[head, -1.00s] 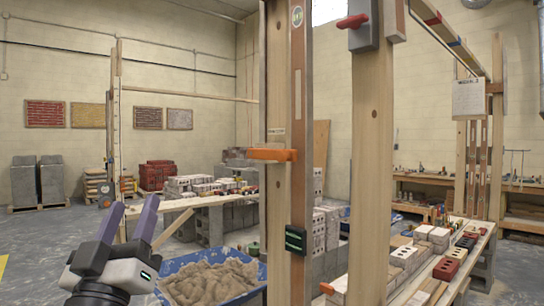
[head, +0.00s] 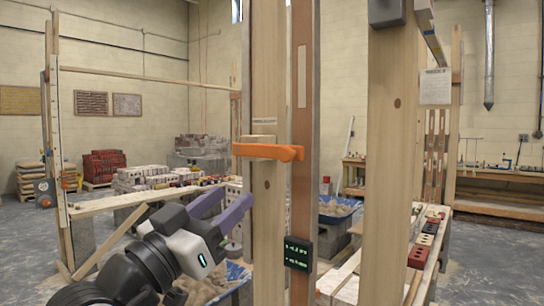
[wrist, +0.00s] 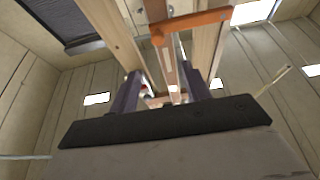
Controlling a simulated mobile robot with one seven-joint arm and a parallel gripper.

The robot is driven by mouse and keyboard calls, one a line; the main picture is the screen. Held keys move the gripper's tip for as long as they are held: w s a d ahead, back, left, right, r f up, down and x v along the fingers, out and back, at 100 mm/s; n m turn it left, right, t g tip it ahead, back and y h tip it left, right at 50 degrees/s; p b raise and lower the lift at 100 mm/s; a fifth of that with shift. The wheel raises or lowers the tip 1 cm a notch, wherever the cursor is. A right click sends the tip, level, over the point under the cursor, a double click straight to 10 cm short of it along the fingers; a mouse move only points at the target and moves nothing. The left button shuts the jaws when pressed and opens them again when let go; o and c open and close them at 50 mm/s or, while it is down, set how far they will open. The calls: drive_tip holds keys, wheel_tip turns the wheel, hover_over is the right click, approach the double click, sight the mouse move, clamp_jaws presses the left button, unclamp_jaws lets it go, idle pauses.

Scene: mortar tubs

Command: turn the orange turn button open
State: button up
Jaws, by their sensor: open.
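The orange turn button (head: 268,151) lies roughly level across a pale wooden post (head: 268,220) and the brown strip (head: 303,200) beside it. A small wooden block sits behind its left part. In the wrist view the orange turn button (wrist: 205,20) crosses the top of the picture, beyond the fingertips. My gripper (head: 237,196) has two purple fingers, open and empty, below and to the left of the button in the head view. In the wrist view my gripper (wrist: 163,78) has its fingers well apart with nothing between them. It does not touch the button.
A dark box with a green display (head: 298,253) is on the brown strip below the button. A second wooden post (head: 391,160) stands to the right. A blue tub (head: 337,213) and a bench with bricks (head: 425,240) lie behind.

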sight(283, 155)
drive_tip(key=p+x, duration=0.2)
drive_tip(key=x, duration=0.4)
drive_tip(key=p+x, duration=0.2)
drive_tip(key=x, duration=0.5)
drive_tip(key=shift+s+d+f+p, duration=0.15)
drive_tip(key=shift+d+p, duration=0.1)
drive_tip(key=shift+p, duration=0.15)
drive_tip(key=shift+w+d+r, duration=0.2)
drive_tip(key=shift+w+d, duration=0.1)
drive_tip(key=shift+w, duration=0.15)
clamp_jaws()
